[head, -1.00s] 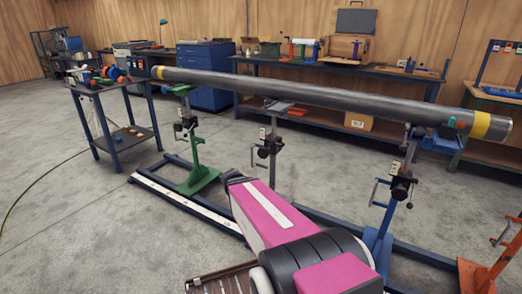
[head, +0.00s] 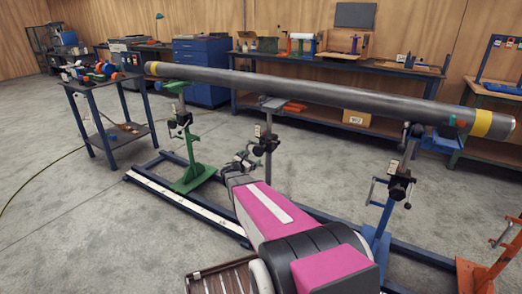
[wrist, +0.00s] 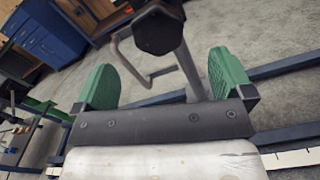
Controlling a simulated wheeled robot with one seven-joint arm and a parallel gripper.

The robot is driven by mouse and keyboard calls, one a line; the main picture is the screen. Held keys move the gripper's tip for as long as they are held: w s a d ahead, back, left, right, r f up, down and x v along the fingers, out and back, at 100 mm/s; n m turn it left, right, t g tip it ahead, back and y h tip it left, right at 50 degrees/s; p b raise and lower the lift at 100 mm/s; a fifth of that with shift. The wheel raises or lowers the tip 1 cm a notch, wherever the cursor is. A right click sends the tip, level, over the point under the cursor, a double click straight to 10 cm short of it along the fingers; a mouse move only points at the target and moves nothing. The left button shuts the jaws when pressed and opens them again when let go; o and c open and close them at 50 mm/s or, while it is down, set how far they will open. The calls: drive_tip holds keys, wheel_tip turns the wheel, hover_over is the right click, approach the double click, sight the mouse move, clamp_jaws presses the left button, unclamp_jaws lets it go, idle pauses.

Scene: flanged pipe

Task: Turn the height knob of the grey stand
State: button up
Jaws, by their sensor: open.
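The grey stand (head: 268,165) is the middle one under the long pipe (head: 300,87). My pink and black arm hides its lower part in the head view. In the wrist view a black faceted knob (wrist: 158,32) shows large at the top, with a bent grey crank bar (wrist: 130,65) beside it and a grey post running down behind. My gripper (wrist: 161,62) is open, with its green fingers on either side. The knob lies beyond the fingertips, roughly centred between them, and no contact shows.
A green stand (head: 190,165) is left of the grey one and a blue stand (head: 385,210) right, on a dark blue floor frame (head: 320,218). An orange stand (head: 485,265) is at the lower right. A loaded side table (head: 105,85) is left. Grey floor is open at left.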

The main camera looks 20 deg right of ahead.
sight(260, 149)
drive_tip(key=x, duration=1.1)
drive_tip(key=shift+w+a+r, duration=0.1)
drive_tip(key=shift+a+r, duration=0.05)
drive_tip(key=shift+a, duration=0.05)
drive_tip(key=c, duration=0.9)
